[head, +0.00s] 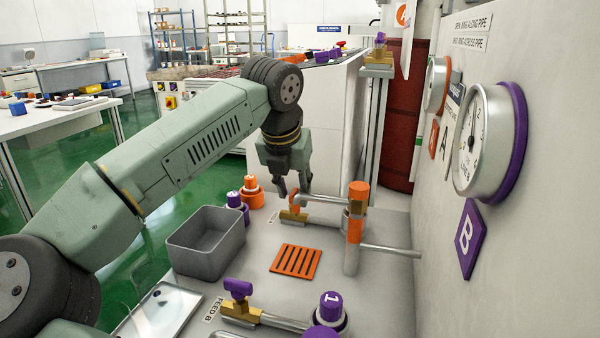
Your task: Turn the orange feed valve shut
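The orange feed valve (294,201) stands on a brass body at the left end of a grey pipe (325,222), on the grey bench. Its small orange wing is partly hidden near my fingertips, and I cannot tell its angle to the pipe. My gripper (293,190) points down just above and behind the valve in the head view. Its two dark fingers are apart, with a gap between them. I cannot tell whether they straddle the wing or touch it. A wall sign (470,35) describes open as wing along pipe and shut as wing across pipe.
An orange-topped post (357,210) stands close right of the valve. A purple valve (238,289) on the feed B pipe and a purple knob (331,306) are nearer. A grey bin (207,242), orange grate (296,261) and wall gauge (482,140) surround the space.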

